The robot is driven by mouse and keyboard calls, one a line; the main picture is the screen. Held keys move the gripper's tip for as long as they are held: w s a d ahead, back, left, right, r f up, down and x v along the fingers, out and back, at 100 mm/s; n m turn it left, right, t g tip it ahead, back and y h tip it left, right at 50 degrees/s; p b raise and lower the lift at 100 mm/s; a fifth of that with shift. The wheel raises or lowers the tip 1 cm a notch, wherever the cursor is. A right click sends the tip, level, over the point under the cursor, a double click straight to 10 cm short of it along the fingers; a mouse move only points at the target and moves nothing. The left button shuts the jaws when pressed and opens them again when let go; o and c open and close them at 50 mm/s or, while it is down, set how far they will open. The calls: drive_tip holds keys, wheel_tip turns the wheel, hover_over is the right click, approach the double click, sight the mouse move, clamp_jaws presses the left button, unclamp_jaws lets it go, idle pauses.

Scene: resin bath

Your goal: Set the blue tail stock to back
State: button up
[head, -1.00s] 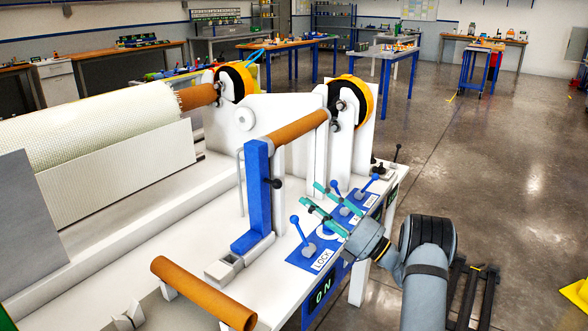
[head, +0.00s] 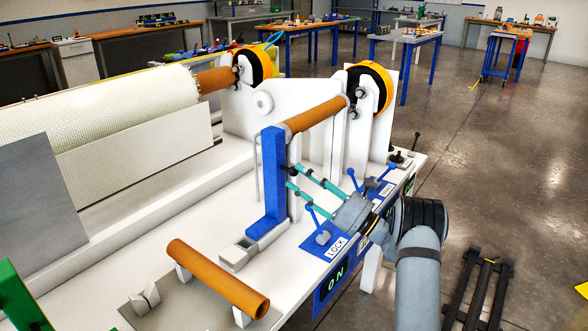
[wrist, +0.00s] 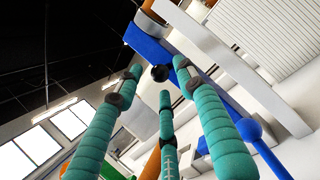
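The blue tail stock (head: 273,180) stands upright on the white bench, its foot on a pale slide. An orange-brown tube (head: 318,113) runs from near its top to the chuck behind. In the wrist view the tail stock (wrist: 150,47) crosses diagonally ahead, with a black knob (wrist: 160,73) on its near face. My gripper (head: 293,178) has teal fingers spread and pointing left at the upright, close beside it. In the wrist view my gripper's (wrist: 159,76) open fingertips frame the knob. I cannot tell whether they touch it.
A blue lever panel (head: 325,240) marked LOCK, with blue ball-ended levers, lies under my gripper. Another brown tube (head: 218,278) rests on supports in front. A large white mesh roll (head: 95,105) fills the left.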

sight(294, 170)
drive_tip(key=shift+x, duration=1.55)
drive_tip(key=shift+c, duration=0.8)
drive_tip(key=c, duration=0.8)
clamp_jaws()
